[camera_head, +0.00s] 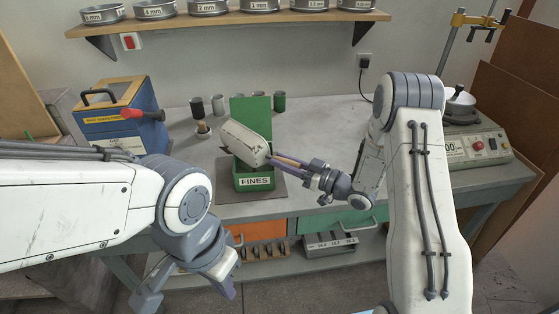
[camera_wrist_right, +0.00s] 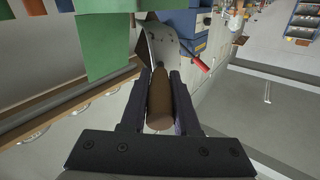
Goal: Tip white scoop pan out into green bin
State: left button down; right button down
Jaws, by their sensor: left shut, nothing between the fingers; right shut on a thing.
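The white scoop pan (camera_head: 243,142) is tilted over the green bin (camera_head: 254,184), which is labelled FINES and has its green lid standing up behind. My right gripper (camera_head: 280,160) is shut on the pan's handle, to the right of the bin. In the right wrist view the brown handle (camera_wrist_right: 159,100) lies between the fingers, with the pan (camera_wrist_right: 158,48) beyond it and green bin parts (camera_wrist_right: 104,40) beside it. The pan's inside and any contents are hidden. My left gripper (camera_head: 226,288) is shut and empty, low in front of the bench, away from the bin.
A blue box (camera_head: 122,120) with a red handle stands left of the bin. Several small cups (camera_head: 218,104) stand behind. The bench (camera_head: 330,120) is clear behind my right gripper.

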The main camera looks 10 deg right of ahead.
jog(key=m, duration=0.2)
jog(key=w+d+m+t, duration=0.1)
jog(key=m, duration=0.2)
jog(key=d+m, duration=0.1)
jog(key=m, duration=0.1)
jog(key=shift+w+f+t+y+p, duration=0.15)
jog(key=shift+f+t+y+p, duration=0.15)
jog(key=shift+t+p, duration=0.1)
dwell(0.6)
